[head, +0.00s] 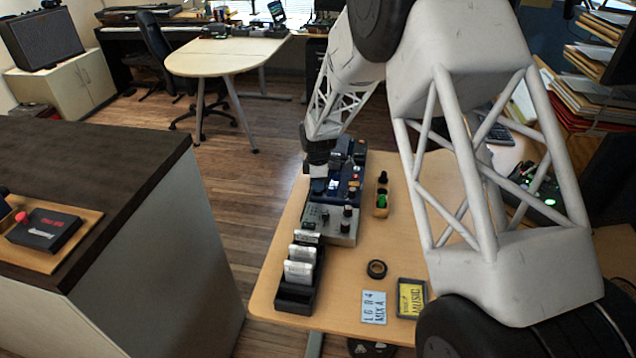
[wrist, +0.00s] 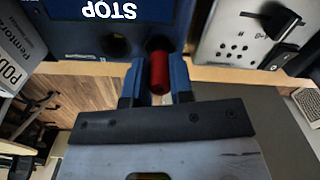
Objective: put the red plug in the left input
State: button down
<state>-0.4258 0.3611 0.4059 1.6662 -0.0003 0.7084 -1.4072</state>
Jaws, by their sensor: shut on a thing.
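The red plug (wrist: 160,72) is between the two blue fingers of my gripper (wrist: 157,80) in the wrist view. Its far end is at a dark round input (wrist: 157,43) in the blue pedal (wrist: 80,45); I cannot tell how deep it sits. A second dark input (wrist: 117,45) is beside it, to the left in the picture and empty. The pedal's STOP lettering is upside down in this view. In the head view the blue pedal (head: 349,190) stands on the desk, with my wrist at its left side; the plug is hidden there.
A grey device with knobs (head: 330,222) adjoins the blue pedal. A black rack with white cards (head: 282,294) stands nearer. A black ring (head: 376,269), a label card (head: 374,308) and a yellow-faced case (head: 411,299) lie on the desk (head: 340,285). A holder with a green piece (head: 381,205) stands right.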

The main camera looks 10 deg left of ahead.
jog(key=shift+f, duration=0.6)
dwell(0.3)
jog(key=c, duration=1.3)
grip_release()
jog(key=shift+r, duration=0.1)
jog(key=shift+r, duration=5.4)
jog(key=shift+d+r, duration=0.1)
